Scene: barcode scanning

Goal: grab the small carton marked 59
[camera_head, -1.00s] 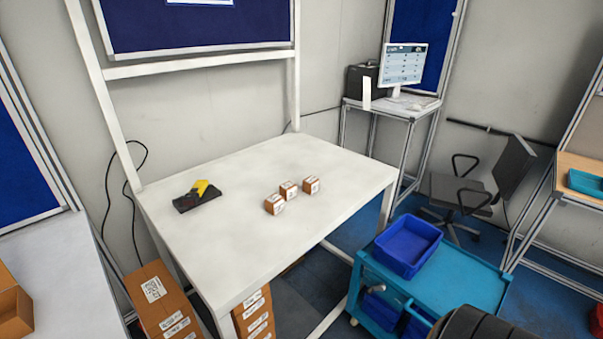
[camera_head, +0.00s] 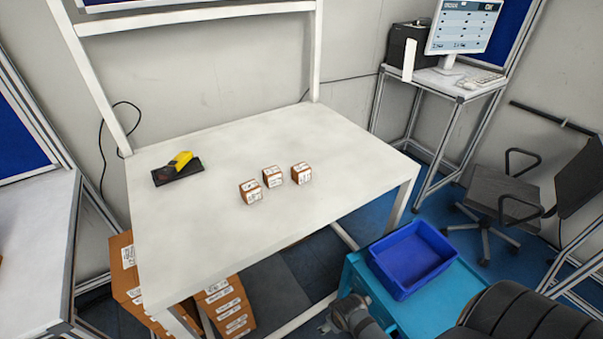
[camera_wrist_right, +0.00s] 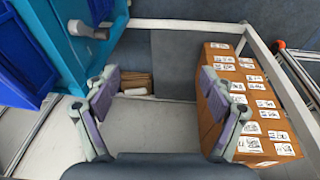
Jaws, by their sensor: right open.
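Three small brown-and-white cartons stand close together on the white table: a left carton (camera_head: 251,192), a middle carton (camera_head: 272,176) and a right carton (camera_head: 301,173). Their markings are too small to read, so I cannot tell which is marked 59. My right gripper (camera_wrist_right: 160,82) is open and empty in the right wrist view, with its fingers wide apart. The small cartons do not show in that view. My left gripper is not in view.
A scanner with a yellow part (camera_head: 180,161) lies on a black base at the table's left. A blue bin (camera_head: 412,262) sits on a teal cart (camera_head: 440,305) at the right. Large labelled boxes (camera_head: 222,303) stand below the table. The table (camera_head: 215,240) is otherwise clear.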

